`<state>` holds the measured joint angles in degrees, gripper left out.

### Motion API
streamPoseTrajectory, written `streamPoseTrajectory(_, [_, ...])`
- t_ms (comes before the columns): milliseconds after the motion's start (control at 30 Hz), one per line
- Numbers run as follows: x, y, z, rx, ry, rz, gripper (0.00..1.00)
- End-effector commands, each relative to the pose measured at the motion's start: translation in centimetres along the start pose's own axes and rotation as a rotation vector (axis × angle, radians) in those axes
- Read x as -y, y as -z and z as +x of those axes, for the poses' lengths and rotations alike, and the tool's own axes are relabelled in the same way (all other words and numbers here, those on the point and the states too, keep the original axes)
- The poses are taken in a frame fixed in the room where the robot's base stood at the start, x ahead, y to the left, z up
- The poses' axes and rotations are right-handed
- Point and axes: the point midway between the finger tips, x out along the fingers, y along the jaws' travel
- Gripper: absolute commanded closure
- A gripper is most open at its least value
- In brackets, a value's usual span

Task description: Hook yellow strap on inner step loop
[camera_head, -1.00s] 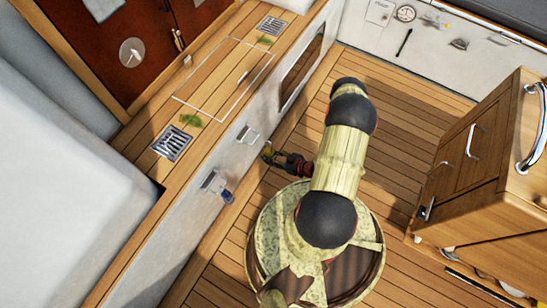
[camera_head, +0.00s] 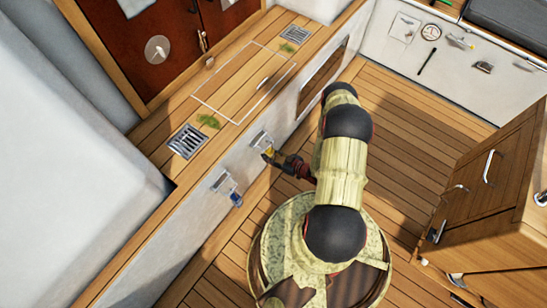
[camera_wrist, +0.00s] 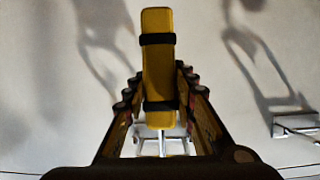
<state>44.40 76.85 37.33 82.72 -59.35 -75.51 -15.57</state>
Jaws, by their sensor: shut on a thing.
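My gripper (camera_head: 280,159) is shut on the yellow strap (camera_head: 268,153), in front of the white step face. In the wrist view the yellow strap (camera_wrist: 157,55) stands upright between the fingers (camera_wrist: 160,95) and has two black bands. A metal step loop (camera_wrist: 162,145) shows just behind the strap's lower end. In the head view this loop (camera_head: 260,138) is on the step face right at the strap. I cannot tell whether strap and loop touch. A second loop (camera_head: 221,181) lies nearer, with a blue item (camera_head: 236,199) hanging at it.
The wooden step top (camera_head: 237,90) carries two metal grates (camera_head: 187,141). A wooden cabinet (camera_head: 490,185) with metal handles stands at right. Another metal fitting (camera_wrist: 297,124) is at right in the wrist view.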

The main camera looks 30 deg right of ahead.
Motion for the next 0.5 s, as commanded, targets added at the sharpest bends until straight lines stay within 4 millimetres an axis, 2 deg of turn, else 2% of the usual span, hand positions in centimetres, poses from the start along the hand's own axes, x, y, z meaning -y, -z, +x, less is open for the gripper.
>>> streamPoseTrajectory(500, [0.0, -2.9, 1.3, 0.0, 0.0, 0.0, 1.0])
